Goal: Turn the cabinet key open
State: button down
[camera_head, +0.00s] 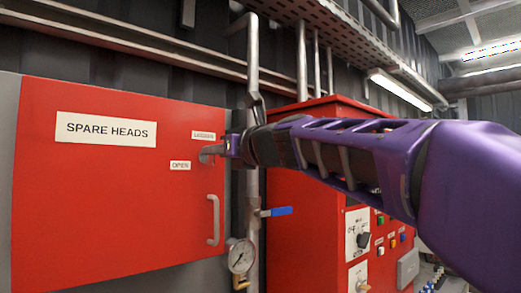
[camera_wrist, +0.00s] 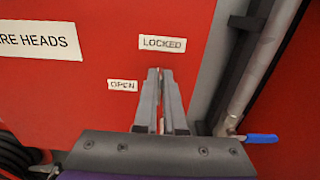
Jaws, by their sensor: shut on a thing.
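The red cabinet (camera_head: 100,205) with a "SPARE HEADS" sign fills the left of the head view; its door looks closed. The key is at the lock beside the "OPEN" label (camera_head: 180,165) and below the "LOCKED" label (camera_head: 203,135). My gripper (camera_head: 210,152) is at the lock, coming in from the right, and is shut on the key. In the wrist view the two fingers (camera_wrist: 160,90) point at the door, just below the "LOCKED" label (camera_wrist: 162,43) and right of the "OPEN" label (camera_wrist: 122,85). The fingers hide most of the key, so its angle is unclear.
A door handle (camera_head: 213,220) sits below the lock. A vertical pipe (camera_head: 252,190) with a blue lever (camera_head: 277,211) and a gauge (camera_head: 241,256) stands right of the cabinet. A red control panel (camera_head: 300,230) stands beyond it, under my arm.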

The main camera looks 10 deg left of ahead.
jog(key=n+b, duration=0.1)
jog(key=n, duration=0.2)
jog(key=n+b, duration=0.1)
jog(key=n, duration=0.2)
jog(key=n+b, duration=0.1)
jog(key=n, duration=0.2)
jog(key=shift+s+a+f, duration=0.3)
jog(key=shift+s+f, duration=0.05)
jog(key=n+b, duration=0.1)
jog(key=n, duration=0.1)
jog(key=n+b, duration=0.1)
jog(key=n, duration=0.1)
jog(key=shift+a+f+n, duration=0.1)
jog(key=shift+f+n, duration=0.1)
jog(key=shift+n, duration=0.2)
jog(key=shift+s+f+n+b, duration=0.1)
jog(key=shift+n+b, duration=0.95)
jog(key=shift+n, duration=0.95)
jog(key=c, duration=1)
grip_release()
